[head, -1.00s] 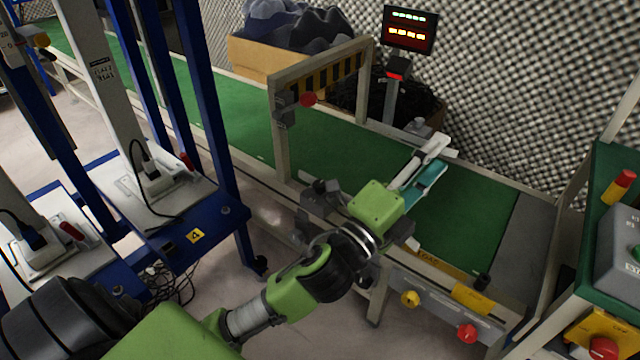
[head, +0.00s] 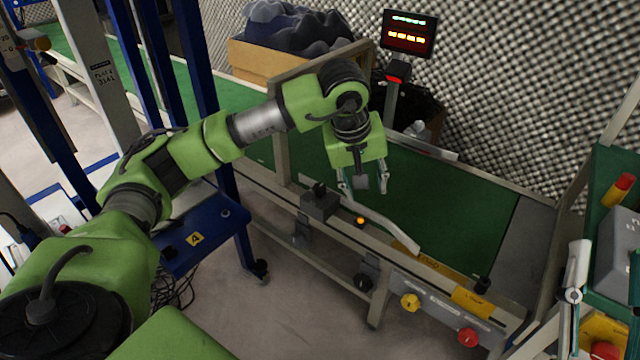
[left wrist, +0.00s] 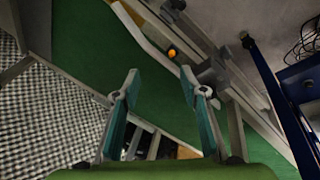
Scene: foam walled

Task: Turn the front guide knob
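A dark knob (head: 319,188) stands on a grey bracket (head: 320,206) on the conveyor's near rail, beside a pale bent guide bar (head: 385,222). I cannot tell for sure whether it is the front guide knob; another dark knob (head: 364,282) sits lower on the frame. My left gripper (head: 362,187) hangs over the near side of the belt, right of the bracket. Its fingers are apart and empty, as the left wrist view (left wrist: 160,82) also shows. A part of my right gripper (head: 575,275) shows at the lower right; its opening is unclear.
The green belt (head: 450,205) is clear beyond the gripper. An amber light (head: 360,221) is on the near rail. Yellow (head: 410,301) and red (head: 467,337) buttons face the front. A blue stand (head: 215,235) is at left.

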